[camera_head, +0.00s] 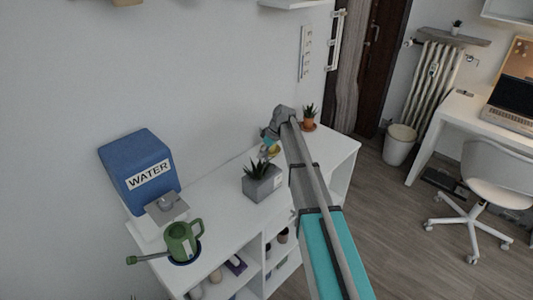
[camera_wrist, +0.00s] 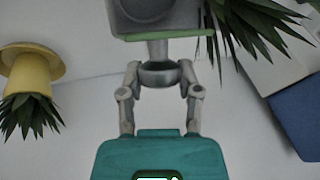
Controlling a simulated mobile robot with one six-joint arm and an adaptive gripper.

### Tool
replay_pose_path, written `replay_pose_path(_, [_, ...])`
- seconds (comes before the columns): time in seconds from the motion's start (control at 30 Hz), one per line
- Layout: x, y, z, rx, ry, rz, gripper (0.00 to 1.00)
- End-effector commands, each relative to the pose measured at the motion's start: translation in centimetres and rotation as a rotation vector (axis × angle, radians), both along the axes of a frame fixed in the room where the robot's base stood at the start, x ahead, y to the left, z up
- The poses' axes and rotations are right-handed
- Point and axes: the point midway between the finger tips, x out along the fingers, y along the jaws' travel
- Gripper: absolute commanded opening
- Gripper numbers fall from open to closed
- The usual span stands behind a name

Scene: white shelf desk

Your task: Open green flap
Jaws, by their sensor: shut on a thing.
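In the wrist view, which is upside down, a thin green flap (camera_wrist: 166,35) shows edge-on along a grey block (camera_wrist: 153,18). A grey knob (camera_wrist: 158,50) on a short stem stands out from it. My gripper (camera_wrist: 160,75) has its fingers closed around the knob's wide head; its teal body fills the bottom of the wrist view. The flap appears flat against the block; I cannot make out a gap. In the head view my gripper (camera_head: 271,143) is small, at the far end of my arm above the shelf desk (camera_head: 226,226). I cannot make out the flap there.
A grey planter (camera_head: 262,187) stands close left of my gripper. A small potted plant (camera_head: 309,125) stands to the right; its pot (camera_wrist: 30,68) looks yellow in the wrist view. Left are a blue WATER box (camera_head: 140,165) and a green watering can (camera_head: 182,240).

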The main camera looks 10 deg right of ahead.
Motion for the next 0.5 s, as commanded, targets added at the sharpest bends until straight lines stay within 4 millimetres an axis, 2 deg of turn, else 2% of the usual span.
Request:
replay_pose_path(0.17, [0.0, -0.03, -0.01, 0.0, -0.001, -0.001, 0.0])
replay_pose_path(0.2, [0.01, -0.02, -0.01, 0.0, -0.001, -0.001, 0.48])
replay_pose_path(0.37, [0.03, -0.03, 0.01, 0.001, -0.002, -0.001, 0.78])
replay_pose_path(0.5, [0.04, -0.04, 0.01, 0.002, -0.002, -0.001, 0.8])
